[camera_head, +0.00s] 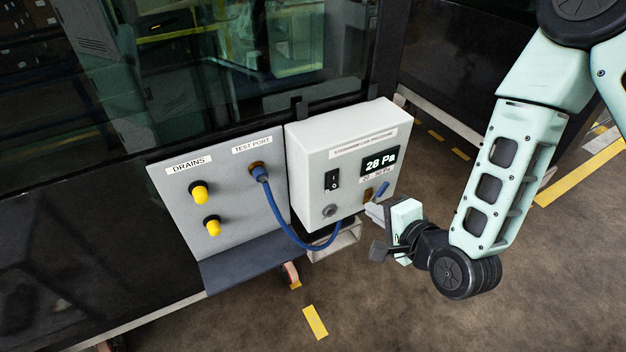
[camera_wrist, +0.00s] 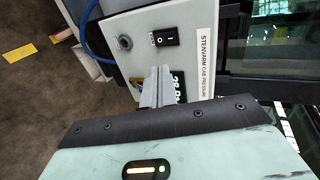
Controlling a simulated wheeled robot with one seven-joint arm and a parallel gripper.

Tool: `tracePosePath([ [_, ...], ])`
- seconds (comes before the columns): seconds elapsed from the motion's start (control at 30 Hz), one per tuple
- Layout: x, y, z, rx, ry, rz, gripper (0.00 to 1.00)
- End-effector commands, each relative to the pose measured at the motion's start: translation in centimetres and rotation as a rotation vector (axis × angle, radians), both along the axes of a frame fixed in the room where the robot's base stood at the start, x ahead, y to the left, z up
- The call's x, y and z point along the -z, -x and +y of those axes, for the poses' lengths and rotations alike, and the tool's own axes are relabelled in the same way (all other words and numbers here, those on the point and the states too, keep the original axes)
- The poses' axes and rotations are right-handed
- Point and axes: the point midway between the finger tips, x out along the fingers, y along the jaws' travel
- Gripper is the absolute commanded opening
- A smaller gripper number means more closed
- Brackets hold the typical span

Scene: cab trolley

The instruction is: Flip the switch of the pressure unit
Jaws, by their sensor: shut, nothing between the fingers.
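The pressure unit (camera_head: 350,155) is a pale grey box with a display (camera_head: 380,162) reading "28 Pa". Its black rocker switch (camera_head: 332,179) sits on the front face, left of the display and above a round grey knob or port (camera_head: 329,210). The switch also shows in the wrist view (camera_wrist: 165,37), marked with a circle and a bar. My gripper (camera_head: 373,211) is shut and empty, in front of the box's lower right. In the wrist view my fingers (camera_wrist: 157,80) cover part of the display and point toward the panel, apart from the switch in the picture.
A grey panel (camera_head: 232,218) on the left bears two yellow-capped drains (camera_head: 201,193) and a test port (camera_head: 258,170). A blue hose (camera_head: 285,228) loops from the test port below the unit. A glass-windowed cab wall stands behind. The floor in front is open.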

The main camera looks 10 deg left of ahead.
Motion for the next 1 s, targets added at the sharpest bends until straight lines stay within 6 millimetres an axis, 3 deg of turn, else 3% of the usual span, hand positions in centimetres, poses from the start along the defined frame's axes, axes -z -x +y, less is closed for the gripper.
tracePosePath([
  [0.2,-0.1,0.0,-1.1,0.022,-0.005,0.005,0.0],
  [1.0,1.0,-1.4,-0.4,0.021,-0.007,-0.001,0.0],
])
